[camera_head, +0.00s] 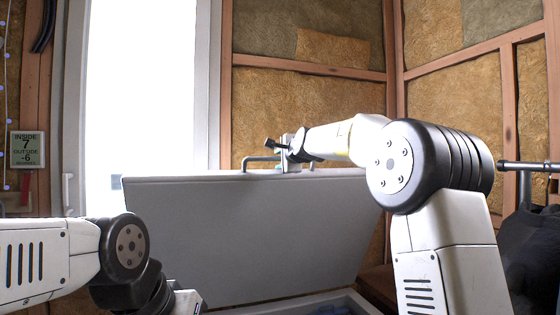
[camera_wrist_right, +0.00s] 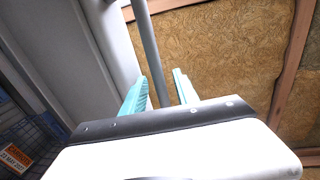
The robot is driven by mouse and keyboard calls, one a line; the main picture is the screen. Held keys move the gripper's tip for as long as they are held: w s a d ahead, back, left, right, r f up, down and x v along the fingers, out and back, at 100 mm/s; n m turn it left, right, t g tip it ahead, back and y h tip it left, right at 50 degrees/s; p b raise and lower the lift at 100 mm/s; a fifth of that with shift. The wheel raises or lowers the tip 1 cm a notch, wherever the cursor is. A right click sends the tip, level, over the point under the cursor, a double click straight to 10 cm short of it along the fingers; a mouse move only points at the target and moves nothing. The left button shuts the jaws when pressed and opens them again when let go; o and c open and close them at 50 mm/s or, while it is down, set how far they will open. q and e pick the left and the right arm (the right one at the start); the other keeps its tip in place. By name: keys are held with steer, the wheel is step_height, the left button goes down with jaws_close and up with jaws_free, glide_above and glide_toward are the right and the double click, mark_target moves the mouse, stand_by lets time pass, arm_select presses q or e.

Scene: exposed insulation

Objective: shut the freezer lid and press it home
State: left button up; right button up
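The freezer lid (camera_head: 240,235) stands raised and tilted back in the head view, its grey inner face toward me. A bar handle (camera_head: 258,159) runs along its top edge. My right gripper (camera_head: 284,150) is at this handle. In the right wrist view the handle bar (camera_wrist_right: 149,50) passes between the teal fingertips of my right gripper (camera_wrist_right: 162,88), which are apart with a visible gap beside the bar. The freezer body's rim (camera_head: 345,301) shows at the bottom; most of the body is out of frame. My left arm is at lower left; its fingertips are not visible.
A bright window or door (camera_head: 140,85) stands behind the lid at left. Stud walls with exposed insulation (camera_head: 310,105) stand behind and to the right. Dark cloth-like items (camera_head: 530,250) and a metal bar (camera_head: 530,166) are at right.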

steer(key=shift+w, duration=0.1)
jaws_close()
stand_by(1.4)
